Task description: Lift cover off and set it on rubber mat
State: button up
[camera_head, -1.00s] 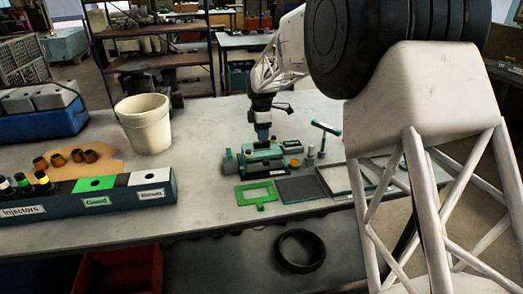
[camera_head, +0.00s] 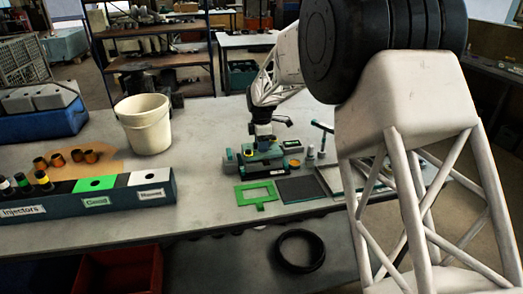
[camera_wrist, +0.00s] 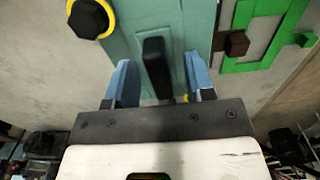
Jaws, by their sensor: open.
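The teal cover (camera_head: 262,157) sits on the small assembly on the bench; in the wrist view it is the teal plate (camera_wrist: 185,30) with a black bar handle (camera_wrist: 155,65). My gripper (camera_head: 264,142) is over the cover, pointing down. In the wrist view its blue fingers (camera_wrist: 160,84) are open, one on each side of the handle, with gaps showing. A black hex knob with a yellow ring (camera_wrist: 90,18) is at the cover's left edge. The dark flat mat (camera_head: 300,190) lies bare on the bench, right of the green frame.
The green frame (camera_head: 257,194) lies in front of the assembly. A tray (camera_head: 340,180), a T-handled tool (camera_head: 322,128) and small parts stand to the right. A white bucket (camera_head: 145,122) and the injector box (camera_head: 95,198) are to the left. Bench between bucket and assembly is clear.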

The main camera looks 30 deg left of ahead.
grip_shut()
jog(key=shift+r, duration=0.15)
dwell(0.4)
jog(key=shift+r, duration=1.6)
jog(key=s+d+r, duration=0.1)
jog(key=s+d, duration=1)
jog(key=shift+s+r, duration=0.25)
jog(key=shift+s, duration=0.05)
